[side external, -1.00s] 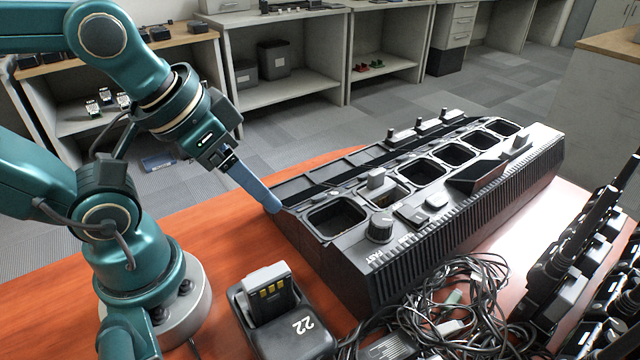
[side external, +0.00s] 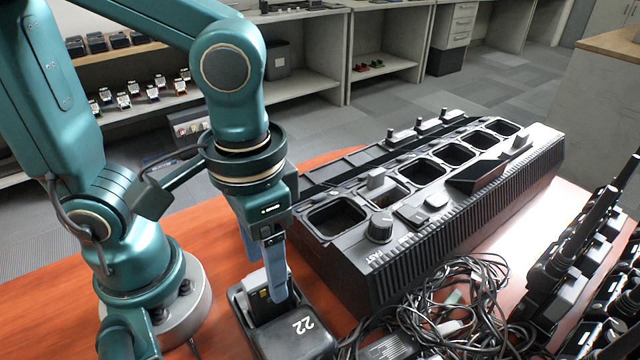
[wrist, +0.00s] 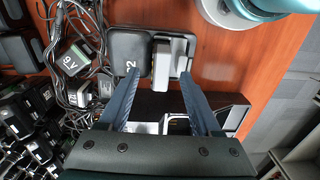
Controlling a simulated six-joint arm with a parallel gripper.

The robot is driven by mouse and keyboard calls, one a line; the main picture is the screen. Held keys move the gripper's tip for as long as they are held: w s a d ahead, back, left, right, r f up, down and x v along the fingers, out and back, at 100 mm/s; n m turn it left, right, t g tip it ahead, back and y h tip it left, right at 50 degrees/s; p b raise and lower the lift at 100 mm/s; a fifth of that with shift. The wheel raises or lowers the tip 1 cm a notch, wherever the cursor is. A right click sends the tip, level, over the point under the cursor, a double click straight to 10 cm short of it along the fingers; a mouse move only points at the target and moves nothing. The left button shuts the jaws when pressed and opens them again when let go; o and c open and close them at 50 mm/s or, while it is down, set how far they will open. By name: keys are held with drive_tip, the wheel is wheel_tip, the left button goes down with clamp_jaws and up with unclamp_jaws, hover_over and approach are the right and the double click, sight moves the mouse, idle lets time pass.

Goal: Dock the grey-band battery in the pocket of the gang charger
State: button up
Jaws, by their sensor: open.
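The battery (side external: 275,278), grey-topped with gold contacts, stands in a small black cradle (side external: 296,340) marked 22. Its pale top also shows in the wrist view (wrist: 172,50). My gripper (side external: 263,277) is open and pointing down at the cradle. In the side view one blue finger passes in front of the battery and the other is partly hidden behind it. In the wrist view the fingertips (wrist: 158,76) are apart, with the battery between their lines. I cannot tell whether they touch it. The long black gang charger (side external: 440,235) has a row of open pockets; its nearest pocket (side external: 337,217) looks empty.
Tangled black cables (side external: 460,300) lie right of the cradle, against the gang charger's front. Several black radios (side external: 570,255) stand at the right edge. A knob (side external: 380,227) rises beside the near pocket. Orange table (side external: 205,235) is clear left of the charger.

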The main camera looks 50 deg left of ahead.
drive_tip(key=shift+f, duration=1.6)
clamp_jaws()
drive_tip(key=shift+r, duration=0.1)
